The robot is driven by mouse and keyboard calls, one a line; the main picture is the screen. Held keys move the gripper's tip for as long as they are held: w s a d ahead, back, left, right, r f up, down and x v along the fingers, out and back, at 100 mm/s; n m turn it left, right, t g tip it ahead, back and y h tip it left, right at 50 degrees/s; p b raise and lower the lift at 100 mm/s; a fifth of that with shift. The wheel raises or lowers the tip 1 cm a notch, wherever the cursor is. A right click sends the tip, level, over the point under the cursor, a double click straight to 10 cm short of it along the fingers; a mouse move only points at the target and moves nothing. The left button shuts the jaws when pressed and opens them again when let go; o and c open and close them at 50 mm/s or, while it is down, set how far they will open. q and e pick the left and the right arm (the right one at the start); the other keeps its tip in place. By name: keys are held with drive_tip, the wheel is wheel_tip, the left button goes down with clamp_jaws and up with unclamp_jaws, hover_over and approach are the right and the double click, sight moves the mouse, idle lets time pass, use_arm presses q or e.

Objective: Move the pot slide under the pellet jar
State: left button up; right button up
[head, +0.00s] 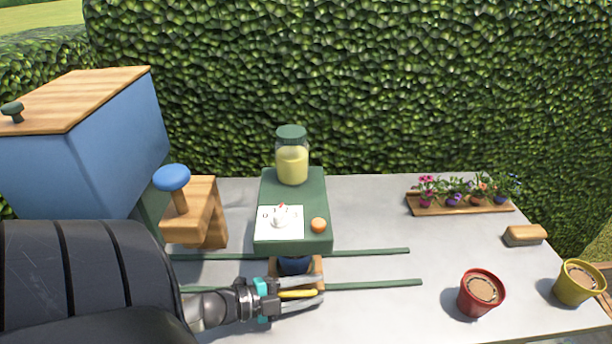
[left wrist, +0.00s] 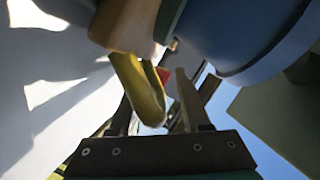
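The pellet jar (head: 292,160), clear with a green lid and pale yellow contents, stands at the far end of a raised green platform (head: 320,205). The pot slide (head: 319,268) is a small wooden carriage on green rails at the platform's near edge. It carries a dark blue pot (head: 294,265), partly hidden under the platform edge; the pot also shows large in the left wrist view (left wrist: 255,35). A yellow handle (head: 298,294) is on the slide's near side. My left gripper (head: 300,292) has its fingers apart around the handle (left wrist: 142,90), with a gap visible. My right gripper is out of view.
Two green rails (head: 380,284) run left to right. A wooden block with a blue knob (head: 172,178) and a blue box (head: 110,140) stand left. A card (head: 265,225) and orange ball (head: 318,225) lie on the platform. A red pot (head: 481,294) and yellow pot (head: 578,283) stand right.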

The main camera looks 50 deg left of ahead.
use_arm(q)
drive_tip(key=shift+s, duration=0.1)
drive_tip(key=p+v, duration=0.1)
drive_tip(key=v, duration=1.4)
